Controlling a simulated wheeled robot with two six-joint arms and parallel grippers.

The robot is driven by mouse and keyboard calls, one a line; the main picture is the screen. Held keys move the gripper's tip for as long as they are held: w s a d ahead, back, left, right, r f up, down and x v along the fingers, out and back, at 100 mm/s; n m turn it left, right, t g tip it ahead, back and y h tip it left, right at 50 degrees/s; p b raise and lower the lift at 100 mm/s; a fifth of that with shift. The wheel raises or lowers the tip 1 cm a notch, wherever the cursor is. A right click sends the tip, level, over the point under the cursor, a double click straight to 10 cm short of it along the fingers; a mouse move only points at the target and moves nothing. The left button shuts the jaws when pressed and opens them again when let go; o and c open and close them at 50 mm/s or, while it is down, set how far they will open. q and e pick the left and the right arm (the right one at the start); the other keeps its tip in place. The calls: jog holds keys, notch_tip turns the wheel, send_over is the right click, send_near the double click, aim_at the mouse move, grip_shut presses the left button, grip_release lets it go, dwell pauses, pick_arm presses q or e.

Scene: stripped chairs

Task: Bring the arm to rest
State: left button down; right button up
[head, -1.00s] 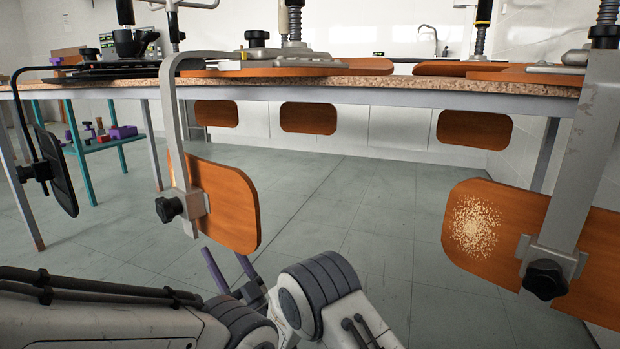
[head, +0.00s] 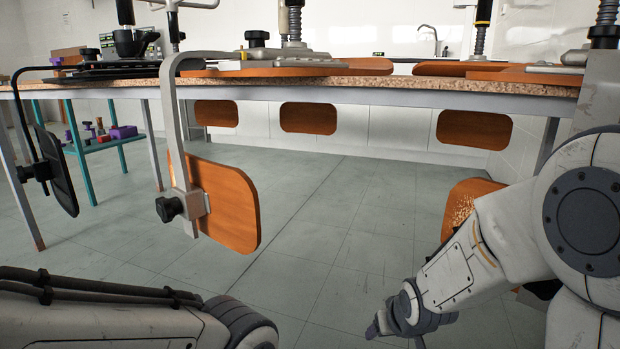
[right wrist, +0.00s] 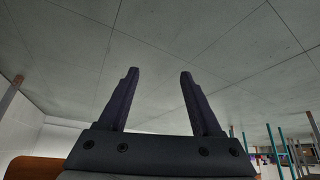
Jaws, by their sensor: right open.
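My right arm (head: 500,245) comes in from the right and bends down toward the bottom centre of the head view. My right gripper (right wrist: 158,74) is open in the right wrist view, with nothing between its two dark fingers. In the head view only part of it shows near the bottom edge, over the floor. My left arm (head: 110,300) lies across the lower left corner of the head view. My left gripper is out of the frame.
A cork-edged table (head: 380,86) spans the view. An orange panel with a metal clamp (head: 181,150) hangs at its front left. Another orange panel (head: 468,197) is partly hidden behind my right arm. A teal shelf (head: 100,145) stands at left. The middle floor is clear.

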jog(key=s+d+m+g+p, duration=0.1)
jog(key=s+d+g, duration=0.2)
jog(key=s, duration=0.8)
jog(key=s+a+r+n+g+p, duration=0.15)
jog(key=s+a+r+p, duration=0.3)
jog(key=r+p, duration=0.75)
jog(key=s+a+r+n+g+p, duration=0.1)
jog(key=s+a+r+n+p, duration=0.3)
jog(key=r+p, duration=0.7)
jog(key=s+a+r+n+g+p, duration=0.15)
jog(key=s+a+r+p, duration=0.35)
jog(key=r+p, duration=0.7)
notch_tip(320, 180, up, 37)
jog(key=t+p, duration=0.1)
jog(key=p, duration=3)
jog(key=shift+w+r+p, duration=0.2)
jog(key=shift+p, duration=0.1)
jog(key=shift+a, duration=0.1)
